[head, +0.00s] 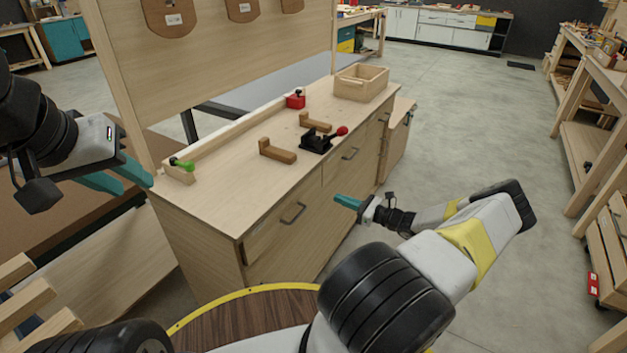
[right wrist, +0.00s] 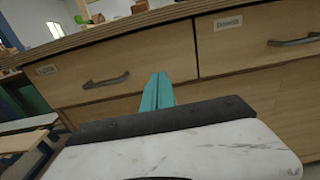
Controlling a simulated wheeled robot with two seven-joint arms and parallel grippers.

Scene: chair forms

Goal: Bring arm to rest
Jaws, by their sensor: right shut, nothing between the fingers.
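My right gripper (head: 338,199) hangs in front of the workbench's drawer side, below the level of its top. Its teal fingers are together with nothing between them; they also show closed in the right wrist view (right wrist: 159,76), pointing at the drawer fronts. My left gripper (head: 138,187) is at the left, beside the bench's left end. Its two teal fingers are apart, and nothing shows between them.
The workbench (head: 240,195) carries a black clamp with a red knob (head: 318,142), wooden L-shaped blocks (head: 277,152), a green-handled piece (head: 181,168), a red piece (head: 295,100) and a wooden box (head: 361,84). Drawer handles (head: 293,213) stick out. The floor (head: 470,130) at right is clear.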

